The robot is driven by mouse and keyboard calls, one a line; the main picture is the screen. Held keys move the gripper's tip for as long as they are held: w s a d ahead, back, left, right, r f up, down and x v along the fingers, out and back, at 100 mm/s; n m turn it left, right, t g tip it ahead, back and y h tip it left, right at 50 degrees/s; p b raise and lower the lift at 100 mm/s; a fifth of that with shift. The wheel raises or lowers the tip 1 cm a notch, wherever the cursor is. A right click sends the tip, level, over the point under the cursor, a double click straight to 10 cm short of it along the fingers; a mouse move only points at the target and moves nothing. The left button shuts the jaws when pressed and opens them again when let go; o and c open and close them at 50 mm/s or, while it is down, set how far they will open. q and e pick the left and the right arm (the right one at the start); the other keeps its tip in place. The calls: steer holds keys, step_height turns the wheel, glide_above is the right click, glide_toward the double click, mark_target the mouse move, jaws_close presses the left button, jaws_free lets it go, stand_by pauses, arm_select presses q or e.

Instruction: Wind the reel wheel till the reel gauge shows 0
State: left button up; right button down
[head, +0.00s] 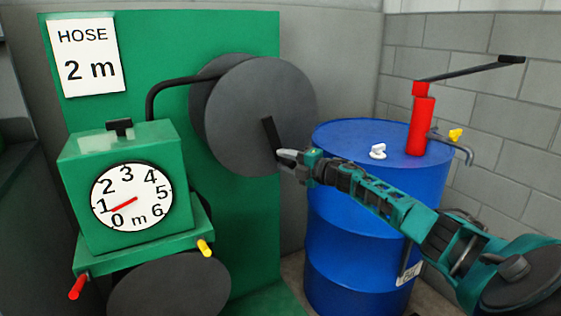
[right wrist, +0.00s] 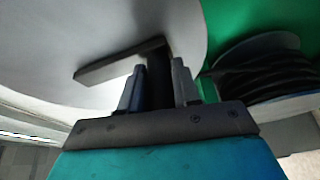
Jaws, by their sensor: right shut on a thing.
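The reel wheel (head: 245,115) is a large grey disc on a green panel, with a black crank handle (head: 269,132) on its face. My right gripper (head: 284,156) is shut on the handle's grip, low and right of the wheel's middle. In the right wrist view the handle (right wrist: 120,62) runs across the pale disc, and its grip sits between my two fingers (right wrist: 158,92). The reel gauge (head: 140,185) is a white dial marked 0 to 6 m on a green box. Its red needle points between 0 and 1, a little nearer 1. My left gripper is out of view.
A blue drum (head: 370,220) with a red hand pump (head: 421,125) stands right of the wheel, under my right arm. A sign (head: 86,55) reads "HOSE 2 m". A red knob (head: 77,287) and a yellow knob (head: 205,247) stick out below the gauge.

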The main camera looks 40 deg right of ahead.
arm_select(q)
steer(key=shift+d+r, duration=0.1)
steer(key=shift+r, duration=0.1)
arm_select(e)
steer(key=shift+s+d+r+n, duration=0.1)
steer(key=shift+d+n, duration=0.3)
steer(key=c, duration=0.9)
jaws_free()
arm_select(q)
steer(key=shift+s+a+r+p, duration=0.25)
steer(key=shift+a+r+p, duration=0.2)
steer(key=shift+p, duration=0.75)
arm_select(e)
steer(key=s+d+r, duration=0.1)
steer(key=s+d, duration=0.1)
steer(key=s, duration=1)
steer(key=shift+s, duration=0.35)
